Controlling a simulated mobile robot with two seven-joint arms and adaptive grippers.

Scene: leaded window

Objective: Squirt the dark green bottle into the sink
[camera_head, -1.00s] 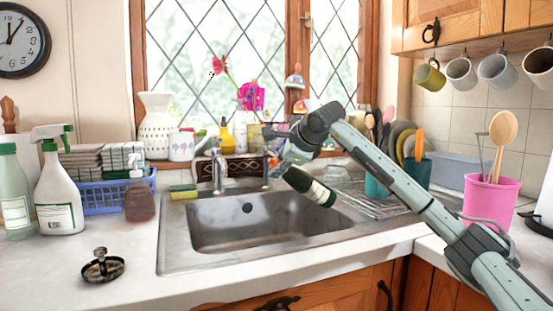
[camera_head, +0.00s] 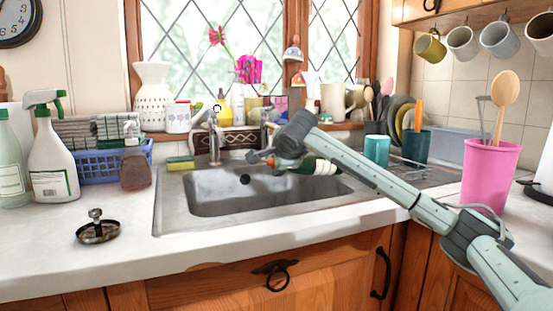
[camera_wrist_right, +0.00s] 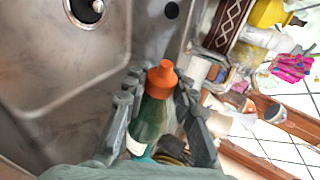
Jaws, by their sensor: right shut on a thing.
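The dark green bottle (camera_head: 314,166) has a pale label and an orange cap. It lies almost level over the back right of the sink (camera_head: 172,208), with its cap end toward the left. My right gripper (camera_head: 270,158) is shut on it, and my arm hides part of the bottle. In the right wrist view the bottle (camera_wrist_right: 147,126) sits between the fingers of my gripper (camera_wrist_right: 158,98), with its orange cap (camera_wrist_right: 161,78) sticking out past them, and the steel sink (camera_wrist_right: 50,60) shows beyond. No liquid is visible. My left gripper is out of view.
A tap (camera_head: 215,145) stands behind the basin, with a sponge (camera_head: 180,163) to its left. A teal cup (camera_head: 376,150) and a pink utensil pot (camera_head: 487,175) stand to the right. A spray bottle (camera_head: 52,155) stands at left. The front counter is mostly clear.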

